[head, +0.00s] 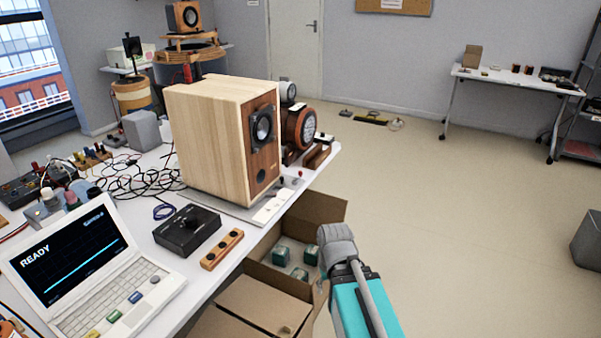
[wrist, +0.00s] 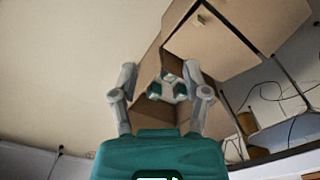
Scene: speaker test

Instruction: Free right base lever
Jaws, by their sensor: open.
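A pale wooden speaker (head: 210,145) with a dark round driver stands upright on the table in the head view. A flat light base plate (head: 268,208) shows under its front and right side. Small knob-like pieces (head: 283,181) sit near the plate's far right end; I cannot tell which part is the right base lever. In the wrist view my gripper (wrist: 165,76) is open and empty, its two grey fingers spread above an open cardboard box. In the head view my arm is right of the table, apart from the speaker. The base plate is not discernible in the wrist view.
The open cardboard box (head: 325,207) with small green cartons (head: 281,256) stands beside the table's right edge, below my arm. A black control box (head: 187,231), a wooden strip (head: 222,249) and a laptop (head: 85,262) lie left of the plate.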

